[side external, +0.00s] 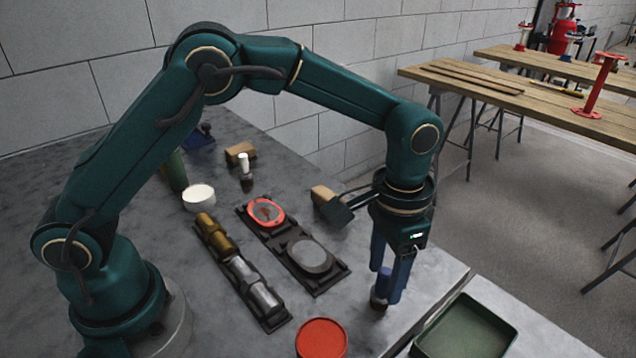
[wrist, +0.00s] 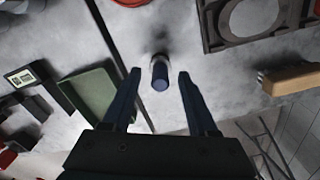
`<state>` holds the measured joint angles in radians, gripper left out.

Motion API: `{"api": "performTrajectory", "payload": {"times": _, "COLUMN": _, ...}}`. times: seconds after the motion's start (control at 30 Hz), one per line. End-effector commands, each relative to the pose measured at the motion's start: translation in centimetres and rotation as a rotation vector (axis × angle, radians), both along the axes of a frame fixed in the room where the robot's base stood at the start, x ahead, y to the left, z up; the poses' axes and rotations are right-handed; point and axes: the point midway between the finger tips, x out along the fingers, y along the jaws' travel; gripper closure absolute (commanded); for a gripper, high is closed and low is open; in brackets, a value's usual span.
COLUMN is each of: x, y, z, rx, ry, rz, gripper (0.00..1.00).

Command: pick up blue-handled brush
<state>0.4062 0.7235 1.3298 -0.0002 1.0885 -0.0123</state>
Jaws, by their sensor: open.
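The blue-handled brush (side external: 383,285) stands upright on the grey table near its right edge, partly hidden by a finger in the side view. In the wrist view the blue end of its handle (wrist: 160,76) faces the camera, with a dark shape or shadow behind it. My gripper (side external: 388,294) points down over the brush. In the wrist view the gripper (wrist: 158,75) is open, with one finger on each side of the handle. Gaps show on both sides, so the fingers do not appear to touch it.
A green tray (side external: 466,332) lies to the right of the gripper, and a red round lid (side external: 321,339) lies in front. A dark holder with round inserts (side external: 326,277) and a wooden-handled item (side external: 322,194) are to the left. Several metal cylinders (side external: 243,270) sit in a rack farther left.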

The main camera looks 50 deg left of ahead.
Motion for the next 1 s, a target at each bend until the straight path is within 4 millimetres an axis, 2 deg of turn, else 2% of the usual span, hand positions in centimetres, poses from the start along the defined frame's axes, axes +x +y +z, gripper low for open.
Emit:
{"api": "performTrajectory", "payload": {"times": 0.27, "x": 0.0, "y": 0.0, "z": -0.2, "rx": 0.0, "ry": 0.0, "rz": 0.0, "gripper": 0.41}}
{"api": "performTrajectory", "payload": {"times": 0.37, "x": 0.0, "y": 0.0, "z": -0.2, "rx": 0.0, "ry": 0.0, "rz": 0.0, "gripper": 0.75}}
{"api": "performTrajectory", "payload": {"times": 0.4, "x": 0.0, "y": 0.0, "z": -0.2, "rx": 0.0, "ry": 0.0, "rz": 0.0, "gripper": 0.91}}
{"api": "performTrajectory", "payload": {"times": 0.43, "x": 0.0, "y": 0.0, "z": -0.2, "rx": 0.0, "ry": 0.0, "rz": 0.0, "gripper": 1.0}}
{"api": "performTrajectory", "payload": {"times": 0.77, "x": 0.0, "y": 0.0, "z": -0.1, "rx": 0.0, "ry": -0.001, "rz": 0.0, "gripper": 1.0}}
{"api": "performTrajectory", "payload": {"times": 1.0, "x": 0.1, "y": 0.0, "z": 1.4, "rx": -0.002, "ry": -0.006, "rz": 0.0, "gripper": 1.0}}
